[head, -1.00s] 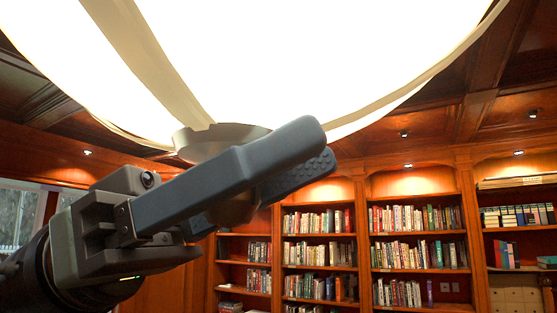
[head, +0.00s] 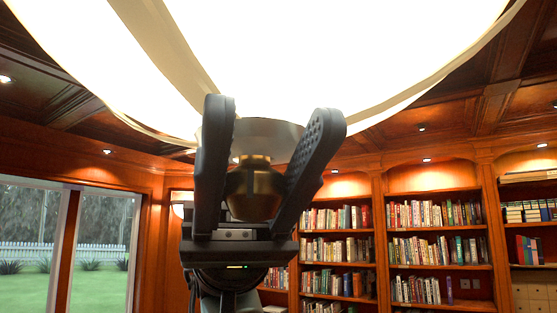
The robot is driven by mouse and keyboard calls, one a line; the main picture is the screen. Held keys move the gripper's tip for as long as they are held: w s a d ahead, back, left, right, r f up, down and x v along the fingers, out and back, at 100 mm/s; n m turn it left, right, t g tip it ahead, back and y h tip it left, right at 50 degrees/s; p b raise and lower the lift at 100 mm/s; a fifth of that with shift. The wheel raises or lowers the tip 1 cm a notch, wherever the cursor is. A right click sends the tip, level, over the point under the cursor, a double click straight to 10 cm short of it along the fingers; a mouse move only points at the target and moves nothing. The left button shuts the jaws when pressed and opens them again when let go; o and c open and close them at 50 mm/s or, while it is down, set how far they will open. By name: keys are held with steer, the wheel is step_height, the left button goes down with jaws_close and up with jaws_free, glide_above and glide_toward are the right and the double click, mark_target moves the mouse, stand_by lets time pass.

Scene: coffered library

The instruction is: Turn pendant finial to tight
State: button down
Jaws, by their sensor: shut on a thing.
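The brass pendant finial (head: 253,190) hangs under the grey metal cap (head: 262,136) at the bottom of the big glowing pendant shade (head: 300,50). A narrow brass neck shows between finial and cap. My gripper (head: 271,118) points up and away from the camera, one dark finger on each side of the finial. It is shut on the finial. The fingertips reach up in front of the cap. I cannot tell how far the finial is screwed in.
Bookshelves (head: 400,245) line the back wall at right, well behind. A window (head: 95,240) with a lawn outside stands at left. The shade fills the top of the view, close above my fingers. The air on both sides of my gripper is clear.

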steer(key=m+y, duration=0.1)
steer(key=y, duration=0.1)
steer(key=m+y+b, duration=0.1)
steer(key=y, duration=0.2)
steer(key=a+m+y+b, duration=0.1)
steer(key=m+y, duration=0.1)
steer(key=y, duration=0.1)
steer(key=shift+f, duration=0.1)
steer(key=shift+a+m+t+y+b, duration=0.2)
steer(key=shift+m+y+b, duration=0.3)
steer(key=shift+y, duration=0.55)
steer(key=shift+a+m+t+y+b, duration=0.1)
steer(key=shift+m+t+y+b, duration=0.2)
steer(key=shift+m+y, duration=0.6)
steer(key=shift+y, duration=0.35)
steer(key=shift+c, duration=2.3)
jaws_free()
